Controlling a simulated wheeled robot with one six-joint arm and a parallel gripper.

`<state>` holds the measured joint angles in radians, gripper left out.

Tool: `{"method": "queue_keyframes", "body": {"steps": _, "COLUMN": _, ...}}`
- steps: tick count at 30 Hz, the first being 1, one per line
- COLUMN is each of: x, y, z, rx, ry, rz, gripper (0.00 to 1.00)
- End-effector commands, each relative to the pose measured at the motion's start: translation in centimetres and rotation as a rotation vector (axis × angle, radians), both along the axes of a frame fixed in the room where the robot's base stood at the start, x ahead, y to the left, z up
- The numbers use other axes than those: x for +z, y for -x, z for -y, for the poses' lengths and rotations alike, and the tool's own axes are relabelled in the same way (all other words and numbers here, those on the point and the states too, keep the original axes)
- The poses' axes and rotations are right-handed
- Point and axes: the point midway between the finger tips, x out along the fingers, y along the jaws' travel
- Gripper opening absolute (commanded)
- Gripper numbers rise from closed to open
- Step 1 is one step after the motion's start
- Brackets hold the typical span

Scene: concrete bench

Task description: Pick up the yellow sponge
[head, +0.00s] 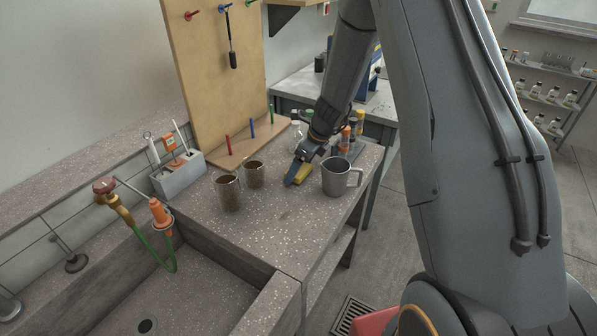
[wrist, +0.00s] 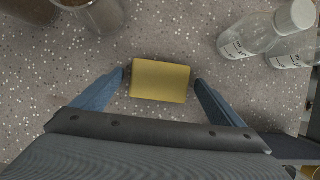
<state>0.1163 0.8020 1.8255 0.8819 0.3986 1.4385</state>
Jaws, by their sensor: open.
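The yellow sponge (wrist: 160,81) lies flat on the speckled bench top in the wrist view, between the two blue fingertips of my gripper (wrist: 160,78). The fingers are open, one on each side of the sponge. A small gap shows at the left finger and another at the right finger. In the head view, my gripper (head: 293,180) reaches down to the bench, and part of the yellow sponge (head: 301,173) shows beside the blue finger. The rest of the sponge is hidden there by the gripper.
A metal mug (head: 336,178) stands just right of my gripper. Two brown-filled cups (head: 228,193) (head: 254,174) stand to the left. A sink (head: 165,285) is at front left.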

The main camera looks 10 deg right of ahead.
Motion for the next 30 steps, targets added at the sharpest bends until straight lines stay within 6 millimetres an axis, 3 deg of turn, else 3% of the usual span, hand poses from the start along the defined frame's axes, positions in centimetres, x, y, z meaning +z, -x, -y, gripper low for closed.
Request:
{"method": "queue_keyframes", "body": {"steps": 7, "x": -0.1, "y": 0.0, "z": 0.0, "rx": 0.0, "ry": 0.0, "rz": 0.0, "gripper": 0.91}}
{"method": "queue_keyframes", "body": {"steps": 14, "x": -0.1, "y": 0.0, "z": 0.0, "rx": -0.001, "ry": 0.0, "rz": 0.0, "gripper": 0.52}}
{"method": "queue_keyframes", "body": {"steps": 17, "x": -0.1, "y": 0.0, "z": 0.0, "rx": -0.001, "ry": 0.0, "rz": 0.0, "gripper": 0.45}}
{"method": "queue_keyframes", "body": {"steps": 25, "x": 0.7, "y": -0.1, "z": 0.0, "rx": -0.001, "ry": -0.001, "rz": 0.002, "gripper": 0.45}}
{"method": "queue_keyframes", "body": {"steps": 30, "x": 3.5, "y": -0.1, "z": 0.0, "rx": 0.001, "ry": 0.0, "rz": 0.005, "gripper": 0.45}}
